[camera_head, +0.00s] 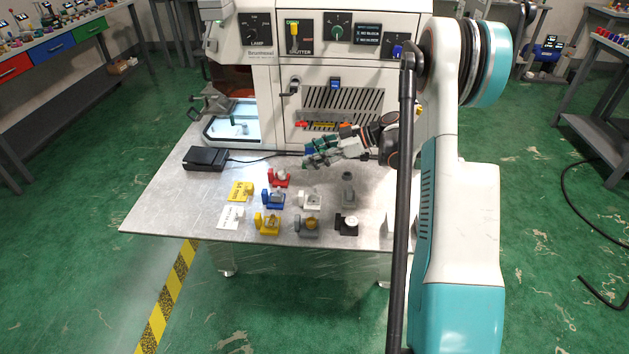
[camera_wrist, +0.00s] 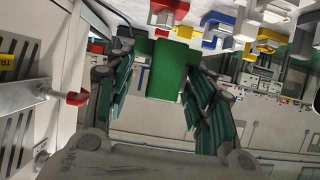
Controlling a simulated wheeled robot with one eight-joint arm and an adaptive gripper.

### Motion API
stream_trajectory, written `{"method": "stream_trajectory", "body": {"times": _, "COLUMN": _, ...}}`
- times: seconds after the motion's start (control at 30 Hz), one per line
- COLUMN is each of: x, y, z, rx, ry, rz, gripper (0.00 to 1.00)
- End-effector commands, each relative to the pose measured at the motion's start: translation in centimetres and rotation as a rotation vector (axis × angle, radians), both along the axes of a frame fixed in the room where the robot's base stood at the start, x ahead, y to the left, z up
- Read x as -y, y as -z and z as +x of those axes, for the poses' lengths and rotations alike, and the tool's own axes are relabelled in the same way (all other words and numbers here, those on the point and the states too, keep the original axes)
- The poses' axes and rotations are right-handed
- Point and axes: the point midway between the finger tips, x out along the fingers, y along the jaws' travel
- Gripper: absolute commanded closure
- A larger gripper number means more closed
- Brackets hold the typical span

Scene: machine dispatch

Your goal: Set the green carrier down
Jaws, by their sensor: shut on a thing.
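The green carrier (camera_wrist: 172,68) is between the fingers of my gripper (camera_wrist: 160,95) in the wrist view. The dark green finger pads stand on either side of it, and my gripper is shut on it. In the head view my gripper (camera_head: 318,157) reaches left from the arm, in front of the machine and above the rear part of the metal table (camera_head: 165,205). There the carrier is hard to tell apart from the green fingers. Whether its underside touches anything cannot be seen.
Red (camera_head: 279,178), blue (camera_head: 272,199), white (camera_head: 311,201), yellow (camera_head: 267,224), grey (camera_head: 307,227) and black (camera_head: 347,225) carriers stand on the table. A black box (camera_head: 204,158) sits at the back left. The left front is clear.

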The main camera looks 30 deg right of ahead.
Motion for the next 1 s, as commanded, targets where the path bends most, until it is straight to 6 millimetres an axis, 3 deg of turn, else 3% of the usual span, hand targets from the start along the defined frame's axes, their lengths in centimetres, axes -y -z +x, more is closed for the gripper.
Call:
{"method": "stream_trajectory", "body": {"times": 0.1, "x": 0.0, "y": 2.6, "z": 0.0, "rx": 0.0, "ry": 0.0, "rz": 0.0, "gripper": 0.82}}
{"method": "stream_trajectory", "body": {"times": 0.43, "x": 0.0, "y": 5.0, "z": 0.0, "rx": 0.0, "ry": 0.0, "rz": 0.0, "gripper": 0.82}}
{"method": "stream_trajectory", "body": {"times": 0.63, "x": 0.0, "y": 8.0, "z": 0.0, "rx": 0.0, "ry": 0.0, "rz": 0.0, "gripper": 0.82}}
{"method": "stream_trajectory", "body": {"times": 1.0, "x": 0.0, "y": 8.4, "z": 0.0, "rx": 0.0, "ry": 0.0, "rz": 0.0, "gripper": 0.82}}
